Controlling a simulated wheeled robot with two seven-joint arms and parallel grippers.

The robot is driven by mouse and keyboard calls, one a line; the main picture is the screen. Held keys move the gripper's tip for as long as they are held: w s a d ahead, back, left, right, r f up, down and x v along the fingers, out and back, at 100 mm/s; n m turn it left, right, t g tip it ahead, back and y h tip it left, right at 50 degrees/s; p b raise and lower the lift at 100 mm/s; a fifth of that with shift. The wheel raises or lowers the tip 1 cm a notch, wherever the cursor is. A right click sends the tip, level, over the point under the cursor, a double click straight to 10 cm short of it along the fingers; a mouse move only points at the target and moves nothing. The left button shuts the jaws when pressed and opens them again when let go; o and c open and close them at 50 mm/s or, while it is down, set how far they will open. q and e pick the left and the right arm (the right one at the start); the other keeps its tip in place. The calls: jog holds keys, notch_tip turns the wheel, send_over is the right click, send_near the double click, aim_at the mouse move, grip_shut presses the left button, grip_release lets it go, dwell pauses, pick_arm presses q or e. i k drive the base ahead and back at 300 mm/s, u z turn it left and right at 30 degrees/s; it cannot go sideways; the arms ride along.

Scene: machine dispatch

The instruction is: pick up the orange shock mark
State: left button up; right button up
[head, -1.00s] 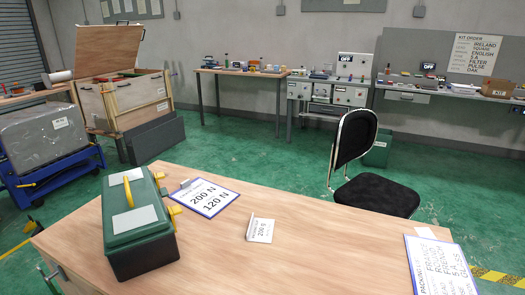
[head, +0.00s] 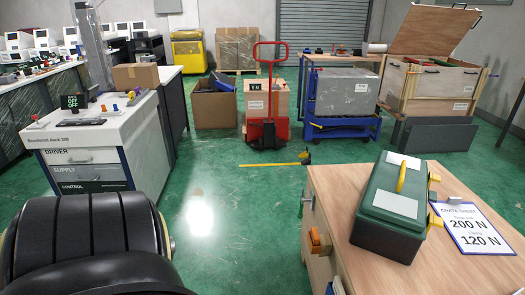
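I cannot make out for certain which thing is the orange shock mark. A small orange item (head: 316,241) shows at the left side of the wooden table (head: 335,190), low by its drawer front; its details are too small to tell. Small orange bits (head: 131,96) also sit on the white bench top at left. Neither of my grippers can be made out in the head view.
A green case (head: 392,205) and a clipboard sheet (head: 470,228) lie on the wooden table. A red pallet jack (head: 268,130), cardboard boxes (head: 214,105), and a blue cart (head: 340,128) stand behind. A white drawer bench (head: 85,150) is at left.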

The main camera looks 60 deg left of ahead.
aim_at(314, 235)
jog(key=u, duration=1.85)
jog(key=k, duration=0.6)
jog(key=u, duration=0.85)
jog(key=i, duration=1.55)
jog(key=z, duration=1.2)
jog(key=i, duration=0.75)
jog(key=z, duration=0.7)
